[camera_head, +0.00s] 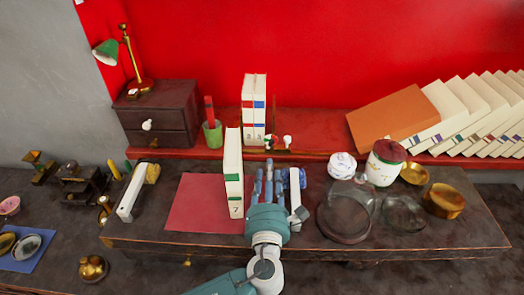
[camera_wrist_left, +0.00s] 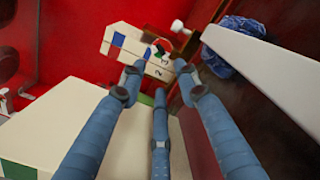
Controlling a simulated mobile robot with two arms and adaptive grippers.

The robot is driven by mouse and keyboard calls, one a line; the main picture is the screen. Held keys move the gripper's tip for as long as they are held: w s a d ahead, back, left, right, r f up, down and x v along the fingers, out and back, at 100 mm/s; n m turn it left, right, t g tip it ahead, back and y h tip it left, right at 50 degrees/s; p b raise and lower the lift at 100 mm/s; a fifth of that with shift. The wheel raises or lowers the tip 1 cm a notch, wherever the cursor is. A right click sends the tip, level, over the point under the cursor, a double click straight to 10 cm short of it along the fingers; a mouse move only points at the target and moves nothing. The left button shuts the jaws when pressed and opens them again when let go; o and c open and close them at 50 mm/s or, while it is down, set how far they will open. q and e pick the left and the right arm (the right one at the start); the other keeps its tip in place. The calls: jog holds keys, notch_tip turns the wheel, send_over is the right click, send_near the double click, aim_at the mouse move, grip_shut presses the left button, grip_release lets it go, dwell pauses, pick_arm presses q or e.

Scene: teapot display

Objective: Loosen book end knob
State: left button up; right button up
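A brown book end (camera_head: 273,122) stands against the right side of two upright white books (camera_head: 253,110) on the red ledge. A small pale knob (camera_head: 288,140) sits at its lower right. In the left wrist view a white knob (camera_wrist_left: 178,26) shows beyond my fingertips, right of the books (camera_wrist_left: 128,45). My left gripper (camera_head: 269,176) has its blue fingers spread and empty, pointing towards the book end but apart from it. Its fingers also fill the left wrist view (camera_wrist_left: 159,78). My right gripper is in neither view.
A white book marked 7 (camera_head: 233,165) stands just left of my left gripper. A white bar-like object (camera_head: 297,205) and a blue crumpled item (camera_head: 301,177) are close on its right. A glass dome (camera_head: 345,212) and jars stand farther right.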

aim_at(270, 144)
pick_arm(q)
jog(key=w, duration=1)
grip_shut()
